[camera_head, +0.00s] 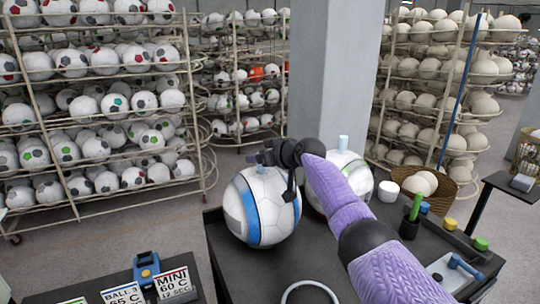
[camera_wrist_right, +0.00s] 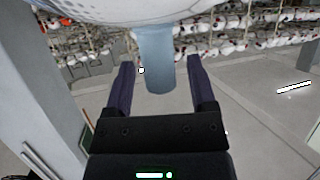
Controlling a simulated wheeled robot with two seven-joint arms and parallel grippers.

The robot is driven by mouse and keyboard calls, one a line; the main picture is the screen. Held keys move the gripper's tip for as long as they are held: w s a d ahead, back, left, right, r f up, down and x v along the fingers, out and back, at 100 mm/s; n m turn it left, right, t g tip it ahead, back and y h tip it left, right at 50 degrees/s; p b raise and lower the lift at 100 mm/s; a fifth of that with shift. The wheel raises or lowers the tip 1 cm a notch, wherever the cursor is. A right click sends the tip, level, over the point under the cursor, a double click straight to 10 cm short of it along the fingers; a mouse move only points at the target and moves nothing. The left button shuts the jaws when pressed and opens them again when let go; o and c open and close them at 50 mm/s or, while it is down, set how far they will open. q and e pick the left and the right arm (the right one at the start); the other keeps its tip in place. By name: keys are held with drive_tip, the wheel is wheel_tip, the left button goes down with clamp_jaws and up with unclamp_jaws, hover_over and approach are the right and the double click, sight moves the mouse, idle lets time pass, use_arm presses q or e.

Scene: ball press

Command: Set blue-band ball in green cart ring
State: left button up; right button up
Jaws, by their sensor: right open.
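The blue-band ball (camera_head: 264,212) is white with a blue stripe and sits upright on the dark table. My right gripper (camera_head: 264,157) is at the top of this ball. In the right wrist view, my right gripper (camera_wrist_right: 161,65) is open, with a pale blue peg (camera_wrist_right: 155,62) between its fingers. The peg joins a white ball surface (camera_wrist_right: 110,8) at the top of that view. A grey ring (camera_head: 310,284) shows at the bottom edge of the head view; no green cart shows. My left gripper is out of view.
A second ball (camera_head: 352,166) with a pale peg stands behind my right forearm. A wicker basket (camera_head: 437,200), a green-handled tool (camera_head: 414,210) and small coloured caps are on the right. Sign cards (camera_head: 174,283) stand at lower left. Ball racks (camera_head: 97,140) and a pillar (camera_head: 330,80) are behind.

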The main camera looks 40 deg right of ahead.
drive_tip(key=b+v, duration=0.1)
drive_tip(key=v, duration=1.1)
drive_tip(key=shift+d, duration=0.1)
